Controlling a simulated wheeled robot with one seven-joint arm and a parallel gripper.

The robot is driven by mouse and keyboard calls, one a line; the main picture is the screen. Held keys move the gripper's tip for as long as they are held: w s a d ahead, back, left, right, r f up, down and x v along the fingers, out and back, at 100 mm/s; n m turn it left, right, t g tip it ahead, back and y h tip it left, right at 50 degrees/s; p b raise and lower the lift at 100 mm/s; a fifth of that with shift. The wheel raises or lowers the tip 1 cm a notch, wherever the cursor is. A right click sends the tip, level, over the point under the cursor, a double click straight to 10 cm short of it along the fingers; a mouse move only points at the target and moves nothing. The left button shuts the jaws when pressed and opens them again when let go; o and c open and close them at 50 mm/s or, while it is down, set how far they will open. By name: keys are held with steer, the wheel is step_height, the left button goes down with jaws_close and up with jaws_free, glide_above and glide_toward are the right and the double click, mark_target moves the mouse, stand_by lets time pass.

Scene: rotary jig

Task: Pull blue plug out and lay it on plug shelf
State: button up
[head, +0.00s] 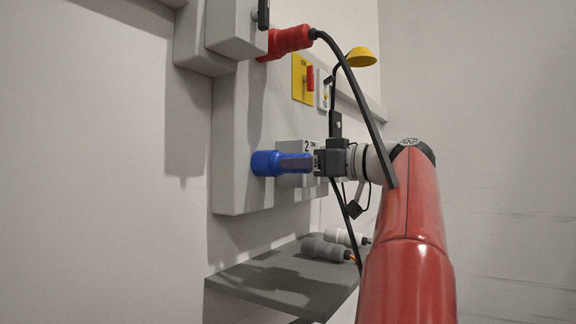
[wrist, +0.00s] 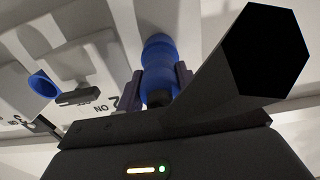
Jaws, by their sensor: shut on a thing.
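The blue plug (head: 266,163) lies level in front of the grey panel in the head view, its wide end to the left. My gripper (head: 300,163) is shut on its right part, coming from the right. In the wrist view the blue plug (wrist: 158,60) stands between my two dark fingers (wrist: 157,85). I cannot tell whether its far end is in a socket or clear of the panel. A blue round opening (wrist: 43,84) shows at left in the wrist view. The dark plug shelf (head: 270,283) is below the panel.
A grey plug (head: 325,249) and a white plug (head: 346,236) lie on the shelf's back right; its front left is bare. A red plug (head: 288,42) sits above, its black cable (head: 350,80) hanging down across my wrist in the picture. A yellow switch plate (head: 301,78) is on the panel.

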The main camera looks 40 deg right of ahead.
steer(key=shift+s+d, duration=0.1)
steer(key=shift+s, duration=0.05)
steer(key=v, duration=0.6)
steer(key=shift+s, duration=0.3)
stand_by(0.9)
steer(key=shift+d, duration=0.1)
